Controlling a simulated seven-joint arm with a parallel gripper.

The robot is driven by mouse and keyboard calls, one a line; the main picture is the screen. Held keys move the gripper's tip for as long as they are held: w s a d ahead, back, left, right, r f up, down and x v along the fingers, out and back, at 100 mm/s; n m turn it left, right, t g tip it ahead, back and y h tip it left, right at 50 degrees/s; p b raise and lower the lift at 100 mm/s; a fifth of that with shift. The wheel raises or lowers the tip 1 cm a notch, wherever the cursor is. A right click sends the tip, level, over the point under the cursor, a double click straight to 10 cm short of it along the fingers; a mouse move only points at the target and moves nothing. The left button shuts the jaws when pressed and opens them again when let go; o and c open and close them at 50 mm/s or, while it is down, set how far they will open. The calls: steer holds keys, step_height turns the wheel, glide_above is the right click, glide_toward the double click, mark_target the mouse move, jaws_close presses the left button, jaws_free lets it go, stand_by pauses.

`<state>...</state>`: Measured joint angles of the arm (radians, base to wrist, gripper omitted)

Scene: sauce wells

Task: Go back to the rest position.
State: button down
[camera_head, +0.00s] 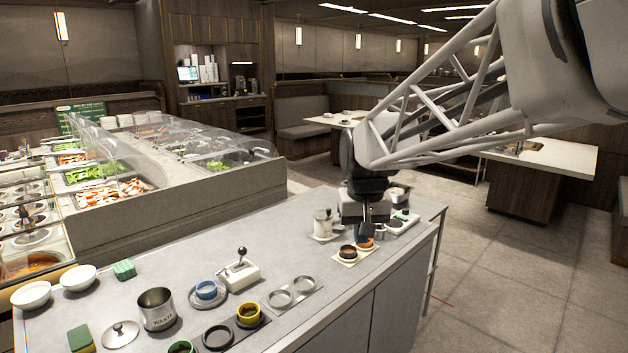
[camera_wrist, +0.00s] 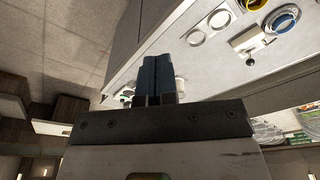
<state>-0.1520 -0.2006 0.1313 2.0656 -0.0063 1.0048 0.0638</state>
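My gripper (camera_head: 367,230) is above the far right part of the grey counter (camera_head: 230,255), pointing down. In the wrist view its two dark fingers (camera_wrist: 158,60) lie side by side with no clear gap, and no held thing shows between them. Just below the fingertips in the head view is an orange cup (camera_head: 366,244), partly hidden by the gripper. A dark-rimmed cup (camera_head: 347,251) stands beside it on a pale tray. I cannot tell whether the fingertips touch the orange cup.
Near my gripper stand a whitish jar (camera_head: 322,222) and a metal pot (camera_head: 397,194). Further left are an empty two-ring holder (camera_head: 291,291), a yellow cup (camera_head: 248,313), a blue cup (camera_head: 207,291), a lever device (camera_head: 240,272) and a waste can (camera_head: 157,309). Open floor lies right of the counter.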

steer(key=s+d+f, duration=0.2)
steer(key=s+d, duration=0.1)
steer(key=s, duration=0.6)
steer(key=s+d+f, duration=0.2)
steer(key=s+d, duration=0.1)
steer(key=s, duration=0.6)
steer(key=s+d+f+m+t, duration=0.1)
steer(key=s+d+f, duration=0.1)
steer(key=s, duration=0.7)
steer(key=shift+d+f, duration=0.4)
steer(key=shift+d, duration=0.1)
